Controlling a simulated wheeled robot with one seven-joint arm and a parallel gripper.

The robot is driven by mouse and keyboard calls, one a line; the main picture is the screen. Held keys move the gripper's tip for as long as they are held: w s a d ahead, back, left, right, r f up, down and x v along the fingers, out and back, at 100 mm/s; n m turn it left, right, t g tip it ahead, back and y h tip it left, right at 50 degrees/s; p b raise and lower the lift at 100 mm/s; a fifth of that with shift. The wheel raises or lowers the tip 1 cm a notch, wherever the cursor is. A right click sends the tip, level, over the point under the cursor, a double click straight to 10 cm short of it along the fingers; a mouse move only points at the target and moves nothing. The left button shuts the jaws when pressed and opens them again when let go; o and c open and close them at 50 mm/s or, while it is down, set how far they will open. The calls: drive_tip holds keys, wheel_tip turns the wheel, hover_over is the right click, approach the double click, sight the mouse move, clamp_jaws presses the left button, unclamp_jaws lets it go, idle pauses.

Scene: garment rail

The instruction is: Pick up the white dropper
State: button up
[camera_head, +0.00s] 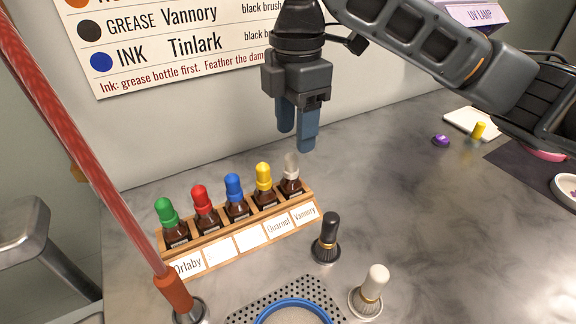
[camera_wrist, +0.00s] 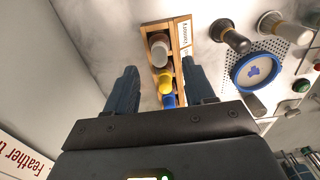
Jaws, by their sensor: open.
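The white dropper (camera_head: 291,166) tops a small brown bottle in the right-end slot of a wooden rack, above a label reading Vannory. My gripper (camera_head: 296,142) is open and empty, pointing down above that end of the rack and apart from the dropper. In the wrist view the white dropper (camera_wrist: 159,53) shows beyond and between my two open fingers (camera_wrist: 160,75). The yellow dropper (camera_wrist: 165,82) lies nearer the gripper body in that view.
The wooden rack (camera_head: 246,239) also holds bottles with green (camera_head: 166,212), red, blue and yellow droppers. A black-handled brush (camera_head: 327,238) and a white-handled brush (camera_head: 370,291) stand in front. A red slanted pole (camera_head: 85,140) is at left.

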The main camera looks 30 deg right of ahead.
sight(291, 154)
drive_tip(key=f, duration=0.6)
drive_tip(key=shift+w+a, duration=0.1)
drive_tip(key=shift+a, duration=0.2)
clamp_jaws()
